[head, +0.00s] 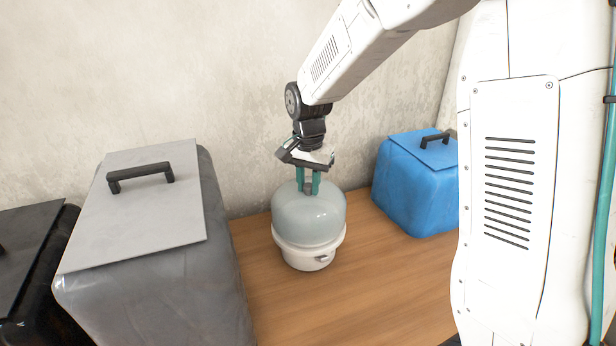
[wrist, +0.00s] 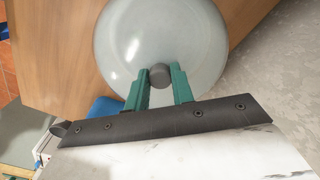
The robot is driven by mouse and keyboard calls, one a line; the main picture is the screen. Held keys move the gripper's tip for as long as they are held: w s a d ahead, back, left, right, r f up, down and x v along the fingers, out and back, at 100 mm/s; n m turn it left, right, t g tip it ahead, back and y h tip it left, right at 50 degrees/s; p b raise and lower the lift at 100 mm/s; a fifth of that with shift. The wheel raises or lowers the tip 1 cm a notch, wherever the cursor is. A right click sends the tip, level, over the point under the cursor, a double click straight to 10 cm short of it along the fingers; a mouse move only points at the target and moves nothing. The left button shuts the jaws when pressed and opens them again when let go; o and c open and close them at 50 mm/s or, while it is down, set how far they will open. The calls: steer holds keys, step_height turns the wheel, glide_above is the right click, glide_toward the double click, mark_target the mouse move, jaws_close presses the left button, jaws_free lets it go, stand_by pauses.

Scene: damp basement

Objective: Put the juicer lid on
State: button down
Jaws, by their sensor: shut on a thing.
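In the wrist view the knob (wrist: 160,75) shows between the fingertips, with the round lid (wrist: 158,35) filling the top middle. The base is hidden there.
A large grey bin (head: 150,290) with a flat lid and black handle stands to the left, a black bin (head: 30,260) beyond it. A blue bin (head: 412,190) stands to the right. The worktop (head: 370,290) is clear in front of the juicer; a wall is behind.

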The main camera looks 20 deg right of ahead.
steer(key=shift+f, duration=0.85)
steer(key=shift+f, duration=0.2)
steer(key=c, duration=1.1)
jaws_free()
